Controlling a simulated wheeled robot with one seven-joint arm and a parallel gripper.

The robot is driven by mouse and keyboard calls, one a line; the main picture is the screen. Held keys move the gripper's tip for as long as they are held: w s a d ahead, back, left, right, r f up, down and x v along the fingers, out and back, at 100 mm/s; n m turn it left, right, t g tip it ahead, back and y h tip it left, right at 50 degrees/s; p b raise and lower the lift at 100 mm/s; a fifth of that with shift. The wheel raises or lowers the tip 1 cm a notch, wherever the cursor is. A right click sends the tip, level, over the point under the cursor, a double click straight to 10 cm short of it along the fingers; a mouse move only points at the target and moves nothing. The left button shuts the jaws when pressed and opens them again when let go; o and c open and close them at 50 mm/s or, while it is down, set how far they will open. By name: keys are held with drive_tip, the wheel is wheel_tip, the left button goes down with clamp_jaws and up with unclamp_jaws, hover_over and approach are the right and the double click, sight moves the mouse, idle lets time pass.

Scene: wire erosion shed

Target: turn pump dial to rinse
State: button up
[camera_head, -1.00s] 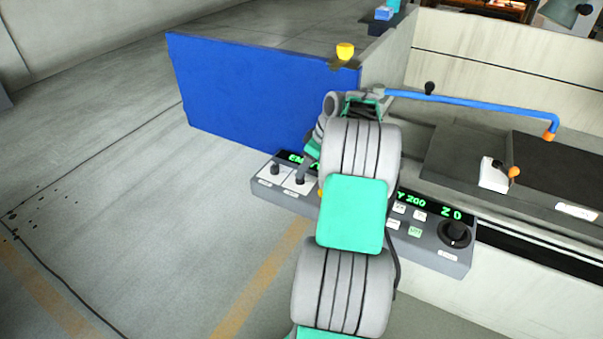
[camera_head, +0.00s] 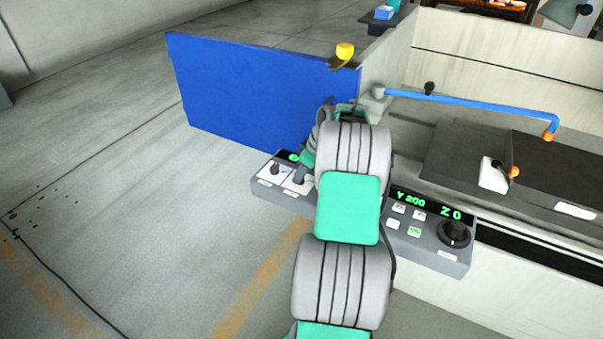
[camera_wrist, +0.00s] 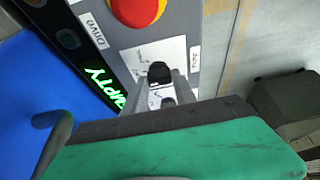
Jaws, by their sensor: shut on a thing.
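My gripper (camera_wrist: 164,78) is shut on a black dial knob (camera_wrist: 158,72) in the wrist view. The knob stands on a white plate (camera_wrist: 145,55) on the grey control panel (camera_wrist: 112,60). In the head view, my arm covers most of the gripper and the middle of the panel (camera_head: 430,253). One knob (camera_head: 275,168) stands clear on the left, and the fingers come down at the white plate to its right. The gripped dial's pointer and setting marks are too small or covered to read.
A red stop button (camera_wrist: 138,8) on a yellow base is close to the fingers. A green-lettered display (camera_wrist: 103,88) runs beside the plates. A blue panel (camera_head: 265,100) stands behind the arm. A large black knob (camera_head: 454,233) is at the right. Floor at left is clear.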

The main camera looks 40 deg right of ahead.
clamp_jaws()
drive_tip(key=shift+m, duration=0.4)
drive_tip(key=shift+a+f+m+h+b, duration=0.1)
drive_tip(key=shift+m+h+b, duration=0.4)
drive_tip(key=shift+m+b, duration=0.3)
drive_tip(key=m+h+b, duration=0.1)
drive_tip(key=m, duration=0.2)
drive_tip(key=shift+a+m+b, duration=0.1)
drive_tip(key=shift+m+b, duration=0.2)
drive_tip(key=m+h+b, duration=0.1)
drive_tip(key=m+h, duration=0.1)
drive_tip(key=m, duration=0.2)
drive_tip(key=shift+a+m+g, duration=0.1)
drive_tip(key=shift+m+g, duration=0.3)
drive_tip(key=o, duration=0.8)
unclamp_jaws()
drive_tip(key=shift+o, duration=0.2)
